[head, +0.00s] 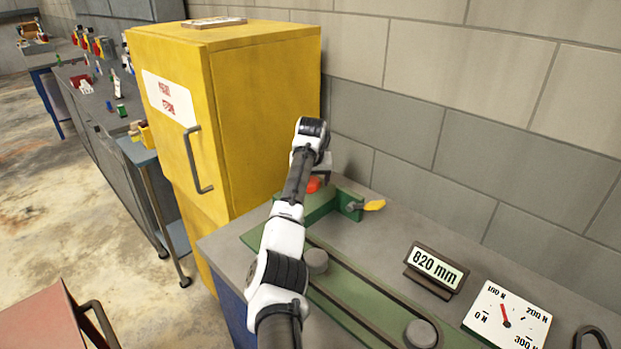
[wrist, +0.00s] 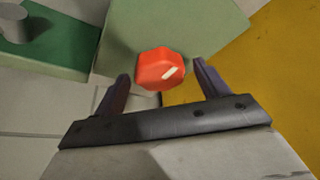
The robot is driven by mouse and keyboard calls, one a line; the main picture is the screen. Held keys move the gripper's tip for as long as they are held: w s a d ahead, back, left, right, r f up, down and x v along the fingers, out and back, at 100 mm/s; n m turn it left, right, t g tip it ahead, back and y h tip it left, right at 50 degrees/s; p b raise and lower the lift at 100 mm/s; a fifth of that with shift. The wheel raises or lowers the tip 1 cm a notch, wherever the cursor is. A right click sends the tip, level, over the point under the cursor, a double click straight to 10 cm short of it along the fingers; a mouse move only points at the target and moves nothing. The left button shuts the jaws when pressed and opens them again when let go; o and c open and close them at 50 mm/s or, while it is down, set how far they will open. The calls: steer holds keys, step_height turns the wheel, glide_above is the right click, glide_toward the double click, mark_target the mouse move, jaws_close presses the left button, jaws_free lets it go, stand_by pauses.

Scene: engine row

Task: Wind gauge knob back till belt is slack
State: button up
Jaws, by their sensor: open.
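A sign reading 820 mm (head: 437,270) stands beside the bed. A yellow-handled clamp or lever (head: 372,205) is at the green block. A tall yellow cabinet (head: 265,90) stands close on the left, and a block wall (head: 450,110) is behind the bench.

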steer(key=b+v, duration=0.4)
steer(key=v, duration=1)
steer(key=shift+f, duration=0.1)
